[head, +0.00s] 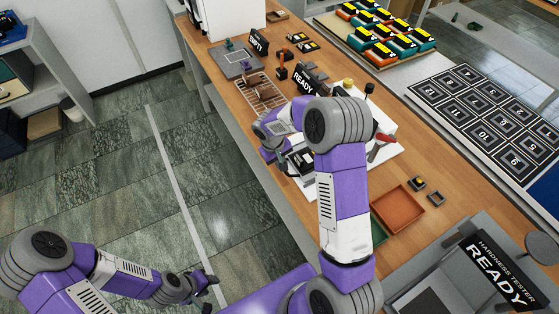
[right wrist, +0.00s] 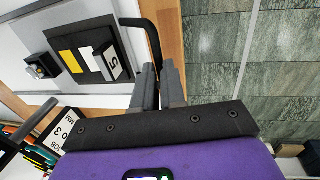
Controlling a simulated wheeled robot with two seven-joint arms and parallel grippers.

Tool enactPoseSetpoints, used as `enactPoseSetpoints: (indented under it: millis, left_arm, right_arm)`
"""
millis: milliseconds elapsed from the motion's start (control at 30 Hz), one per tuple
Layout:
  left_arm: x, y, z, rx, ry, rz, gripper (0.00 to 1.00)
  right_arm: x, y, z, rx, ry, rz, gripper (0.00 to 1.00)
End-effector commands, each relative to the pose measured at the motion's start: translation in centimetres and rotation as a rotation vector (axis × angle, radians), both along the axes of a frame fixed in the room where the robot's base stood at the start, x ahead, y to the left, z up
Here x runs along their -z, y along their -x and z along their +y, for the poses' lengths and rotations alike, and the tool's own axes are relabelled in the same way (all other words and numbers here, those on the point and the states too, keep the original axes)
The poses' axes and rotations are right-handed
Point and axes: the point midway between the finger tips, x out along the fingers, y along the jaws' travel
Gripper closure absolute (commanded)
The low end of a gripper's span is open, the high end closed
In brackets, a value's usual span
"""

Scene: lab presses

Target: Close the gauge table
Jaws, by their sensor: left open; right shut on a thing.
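A white machine (head: 385,152) with a red-handled part, which I take for the gauge, stands on the bench, largely hidden behind my right arm. In the right wrist view its light plate (right wrist: 75,18) carries a dark square pad (right wrist: 88,55) with a yellow patch and a small block marked 5 (right wrist: 110,63). A black bent handle (right wrist: 152,35) stands at the plate's edge. My right gripper (right wrist: 158,75) is shut on this handle; it also shows in the head view (head: 270,150). My left gripper (head: 208,287) is open and empty over the floor, away from the bench.
A READY sign (head: 304,84), a wire rack (head: 264,92) and an EMPTY sign (head: 258,42) stand farther along the bench. An orange tray (head: 398,209) and a green tray lie nearer. A hardness tester (head: 480,270) is at lower right. A numbered board (head: 485,115) lies right.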

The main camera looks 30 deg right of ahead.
Motion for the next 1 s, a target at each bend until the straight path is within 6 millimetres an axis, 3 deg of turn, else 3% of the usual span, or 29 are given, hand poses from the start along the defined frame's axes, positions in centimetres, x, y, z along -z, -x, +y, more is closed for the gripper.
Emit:
enactPoseSetpoints:
  millis: [100, 133, 267, 633, 1000]
  left_arm:
    - [0.0, 0.0, 0.0, 0.0, 0.0, 0.0, 0.57]
    - [0.0, 0.0, 0.0, 0.0, 0.0, 0.0, 0.57]
    - [0.0, 0.0, 0.0, 0.0, 0.0, 0.0, 0.57]
    - [-0.1, 0.0, 0.0, 0.0, 0.0, 0.0, 0.57]
    - [-0.4, 0.0, 0.0, 0.0, 0.0, 0.0, 0.57]
  right_arm:
    - [0.0, 0.0, 0.6, -0.003, -0.008, 0.001, 1.0]
    - [0.0, 0.0, 0.6, -0.003, -0.009, 0.001, 0.85]
    - [0.0, 0.0, 0.5, -0.003, -0.007, 0.001, 0.65]
    - [-0.6, -0.1, 0.4, -0.003, -0.004, -0.003, 0.64]
    - [-6.3, -0.1, 1.5, -0.003, -0.005, -0.003, 0.64]
